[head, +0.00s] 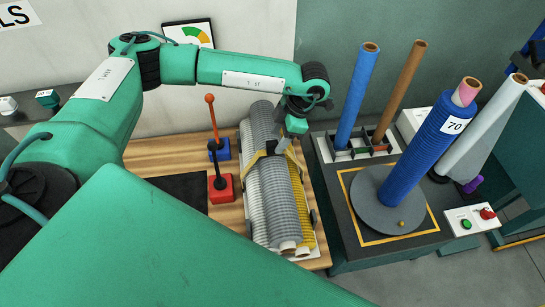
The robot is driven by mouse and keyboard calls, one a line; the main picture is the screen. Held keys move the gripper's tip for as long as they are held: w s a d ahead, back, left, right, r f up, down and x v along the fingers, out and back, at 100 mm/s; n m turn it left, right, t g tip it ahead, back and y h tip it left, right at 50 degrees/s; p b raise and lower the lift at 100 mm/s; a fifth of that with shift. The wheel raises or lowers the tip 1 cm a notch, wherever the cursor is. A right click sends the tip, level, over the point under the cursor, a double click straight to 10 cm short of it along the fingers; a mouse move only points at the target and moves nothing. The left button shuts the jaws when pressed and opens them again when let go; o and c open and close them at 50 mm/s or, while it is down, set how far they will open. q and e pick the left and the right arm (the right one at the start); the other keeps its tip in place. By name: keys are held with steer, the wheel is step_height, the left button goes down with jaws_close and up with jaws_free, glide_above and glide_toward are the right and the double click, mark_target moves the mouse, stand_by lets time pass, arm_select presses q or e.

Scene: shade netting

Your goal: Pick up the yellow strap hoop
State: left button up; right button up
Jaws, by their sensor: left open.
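The yellow strap hoop (254,157) is a thin dark-yellow band over a bundle of netting rolls (268,205) on the wooden table. Its top passes by my left gripper (283,146), which points down at the bundle. The left gripper is open. Its fingers are small here, and I cannot tell whether they touch the hoop or stand just above it. Part of the hoop's top is hidden by the gripper. My right gripper is not in view.
Red and blue blocks with upright handles (221,188) stand left of the bundle, near a black mat (180,189).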

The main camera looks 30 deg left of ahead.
mark_target(274, 143)
arm_select(q)
steer(key=shift+s+a+f+p, duration=0.15)
steer(key=shift+f+p, duration=0.1)
steer(key=shift+p, duration=0.15)
steer(key=p+x, duration=0.1)
steer(key=x, duration=0.2)
steer(key=shift+a+f+p, duration=0.15)
steer(key=shift+p, duration=0.2)
steer(key=shift+a+f, duration=0.1)
steer(key=shift+f, duration=0.35)
jaws_close()
steer(key=shift+r, duration=0.1)
